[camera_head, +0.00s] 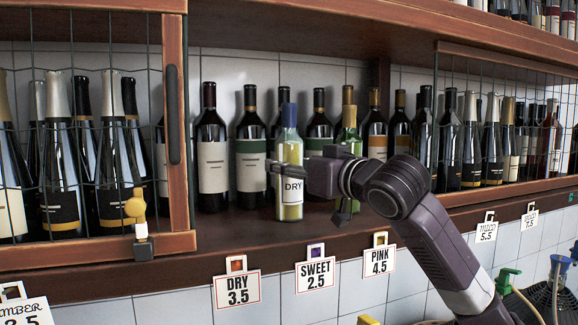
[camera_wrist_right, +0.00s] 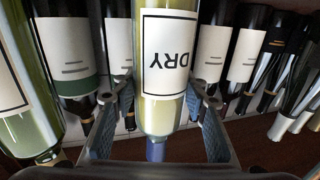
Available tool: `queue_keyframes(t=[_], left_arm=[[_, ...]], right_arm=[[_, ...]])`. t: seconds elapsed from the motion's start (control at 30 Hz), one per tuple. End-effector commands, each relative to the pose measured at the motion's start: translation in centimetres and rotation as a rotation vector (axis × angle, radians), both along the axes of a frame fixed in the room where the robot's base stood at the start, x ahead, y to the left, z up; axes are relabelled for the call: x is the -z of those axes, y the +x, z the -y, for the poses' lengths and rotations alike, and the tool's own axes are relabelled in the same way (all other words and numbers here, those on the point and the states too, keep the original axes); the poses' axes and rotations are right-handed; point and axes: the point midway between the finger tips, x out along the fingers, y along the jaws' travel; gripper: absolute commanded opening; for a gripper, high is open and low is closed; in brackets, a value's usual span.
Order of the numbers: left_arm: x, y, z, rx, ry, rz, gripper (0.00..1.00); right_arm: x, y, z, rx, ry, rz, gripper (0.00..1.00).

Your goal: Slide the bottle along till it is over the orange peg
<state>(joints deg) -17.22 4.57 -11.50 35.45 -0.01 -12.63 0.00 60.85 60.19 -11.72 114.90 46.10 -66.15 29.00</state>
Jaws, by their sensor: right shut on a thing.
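A pale yellow bottle (camera_head: 290,153) with a blue cap and a white DRY label stands upright on the wooden shelf near its front edge. My right gripper (camera_head: 284,172) reaches in from the right and is shut on it around mid-height. In the right wrist view the bottle (camera_wrist_right: 160,115) appears upside down between the two fingers of the gripper (camera_wrist_right: 160,90). The orange peg (camera_head: 236,265) is on the shelf's front edge above the DRY 3.5 tag. The bottle is to the right of this peg, closer to the purple peg (camera_head: 316,252). My left gripper is not in view.
Dark bottles (camera_head: 211,140) stand in a row behind. A greenish bottle (camera_head: 348,125) stands just right, partly hidden by my arm. A yellow peg (camera_head: 379,240) is farther right. A wooden-framed wire door (camera_head: 175,120) bounds the left. The front shelf strip left of the bottle looks clear.

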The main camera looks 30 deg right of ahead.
Motion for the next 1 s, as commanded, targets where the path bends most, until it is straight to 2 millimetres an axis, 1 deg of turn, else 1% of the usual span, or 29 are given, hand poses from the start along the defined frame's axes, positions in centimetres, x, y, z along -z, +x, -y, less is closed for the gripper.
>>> queue_keyframes(t=[0.03, 1.0], left_arm=[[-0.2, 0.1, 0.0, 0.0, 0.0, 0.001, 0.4], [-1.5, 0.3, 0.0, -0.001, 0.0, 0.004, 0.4]], right_arm=[[-0.3, 0.0, -0.2, -0.001, 0.0, 0.006, 0.0], [-0.3, 0.6, -2.8, -0.002, 0.0, 0.004, 0.0]])
